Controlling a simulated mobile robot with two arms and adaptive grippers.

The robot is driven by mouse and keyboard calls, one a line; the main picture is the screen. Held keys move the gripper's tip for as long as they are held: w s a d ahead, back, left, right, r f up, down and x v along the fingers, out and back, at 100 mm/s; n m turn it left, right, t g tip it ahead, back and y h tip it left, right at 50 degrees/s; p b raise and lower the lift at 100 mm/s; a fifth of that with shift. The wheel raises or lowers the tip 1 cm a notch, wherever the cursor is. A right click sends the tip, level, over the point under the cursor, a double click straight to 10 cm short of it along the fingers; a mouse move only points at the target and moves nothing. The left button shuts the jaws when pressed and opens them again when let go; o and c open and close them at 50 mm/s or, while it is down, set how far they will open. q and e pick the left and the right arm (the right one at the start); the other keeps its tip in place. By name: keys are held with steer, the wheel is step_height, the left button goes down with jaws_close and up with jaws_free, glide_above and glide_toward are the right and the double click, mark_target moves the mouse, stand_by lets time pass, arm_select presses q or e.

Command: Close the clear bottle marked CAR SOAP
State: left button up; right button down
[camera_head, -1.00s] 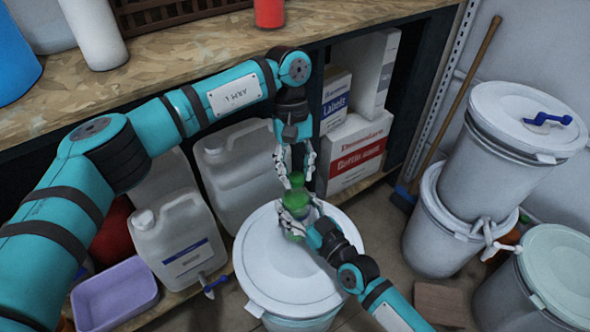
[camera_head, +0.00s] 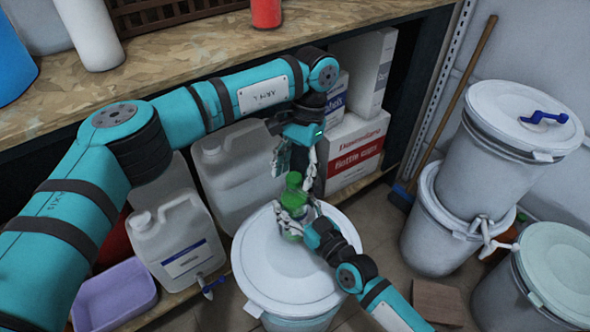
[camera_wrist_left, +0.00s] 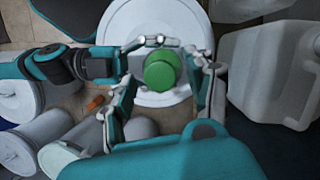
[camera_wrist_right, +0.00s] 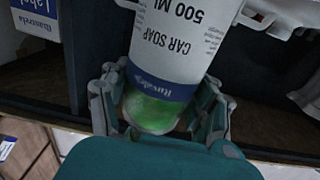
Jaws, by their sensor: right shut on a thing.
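The CAR SOAP bottle (camera_wrist_right: 170,50) has a white label with a blue band and shows green contents. My right gripper (camera_head: 297,212) is shut on it and holds it upright above the white drum lid. A round green cap (camera_wrist_left: 160,72) shows at the bottle's top, also in the head view (camera_head: 293,179). It looks seated, but I cannot tell how tight it is. My left gripper (camera_head: 297,163) is above, pointing down, its fingers apart on either side of the cap with visible gaps. The right gripper's fingers partly hide the bottle.
The white drum (camera_head: 280,280) stands directly below. Jugs (camera_head: 180,245) and boxes (camera_head: 358,150) fill the low shelf behind. A lilac tub (camera_head: 115,295) is at the left. Stacked drums (camera_head: 440,240) stand at the right. The wooden counter (camera_head: 190,45) runs close behind my left arm.

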arm_select(q)
steer(key=shift+r, duration=2.25)
steer(key=shift+c, duration=0.4)
